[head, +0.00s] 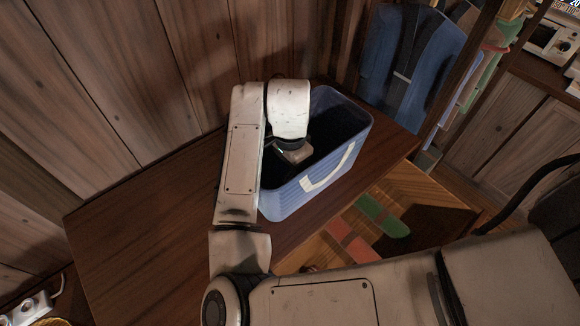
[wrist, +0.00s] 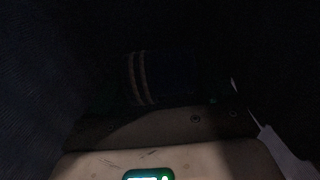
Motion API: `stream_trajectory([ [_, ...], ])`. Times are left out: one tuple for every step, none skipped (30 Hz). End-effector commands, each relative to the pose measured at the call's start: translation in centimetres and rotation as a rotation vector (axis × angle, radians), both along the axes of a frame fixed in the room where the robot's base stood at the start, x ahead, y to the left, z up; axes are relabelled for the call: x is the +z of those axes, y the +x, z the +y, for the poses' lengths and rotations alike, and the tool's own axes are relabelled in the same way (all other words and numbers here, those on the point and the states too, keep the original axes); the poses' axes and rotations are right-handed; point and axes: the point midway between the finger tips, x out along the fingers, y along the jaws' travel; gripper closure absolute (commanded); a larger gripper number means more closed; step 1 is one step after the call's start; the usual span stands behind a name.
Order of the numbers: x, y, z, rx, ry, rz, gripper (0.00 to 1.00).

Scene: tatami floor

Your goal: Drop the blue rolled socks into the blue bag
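The blue bag (head: 316,190), an open box-shaped bin with a pale handle strap, stands on a brown wooden top in the head view. My arm reaches over it and my gripper (head: 292,152) points down into its dark inside; the fingertips are hidden there. In the wrist view, very dark, a dark bluish roll with two pale stripes (wrist: 140,78), which looks like the blue rolled socks, lies just beyond my gripper's pale body. I cannot tell whether the fingers hold it or are apart from it. The dark bag wall (wrist: 35,80) shows at the left.
An open drawer (head: 425,190) below the bag's right side holds a green item (head: 378,212) and a red item (head: 350,240). A plank wall (head: 110,80) stands behind. The wooden top is clear left of my arm.

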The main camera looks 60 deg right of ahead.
Motion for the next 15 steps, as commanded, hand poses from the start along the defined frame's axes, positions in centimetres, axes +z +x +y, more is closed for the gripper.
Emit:
stream_trajectory([
  [0.03, 0.0, 0.0, 0.0, 0.0, 0.0, 0.12],
  [0.03, 0.01, 0.01, 0.0, 0.0, 0.0, 0.09],
  [0.03, 0.01, 0.01, 0.0, 0.0, 0.0, 0.05],
  [0.03, 0.01, 0.01, 0.0, 0.0, 0.0, 0.02],
  [0.03, 0.01, 0.01, 0.0, 0.0, 0.0, 0.0],
  [0.04, 0.01, 0.01, 0.0, 0.0, 0.0, 0.0],
  [0.04, 0.01, 0.01, 0.0, 0.0, 0.0, 0.0],
  [0.04, 0.01, 0.01, 0.0, 0.0, 0.0, 0.0],
  [0.04, 0.01, 0.01, 0.0, 0.0, 0.0, 0.0],
  [0.04, 0.01, 0.01, 0.0, 0.0, 0.0, 0.0],
  [0.06, 0.01, 0.01, 0.0, 0.0, 0.0, 0.0],
  [0.15, 0.01, 0.01, 0.0, 0.0, 0.0, 0.0],
  [0.28, 0.02, 0.0, 0.0, 0.0, -0.001, 0.0],
  [0.46, 0.02, 0.0, 0.0, 0.0, -0.001, 0.0],
  [0.79, 0.03, 0.01, 0.001, 0.0, -0.001, 0.0],
])
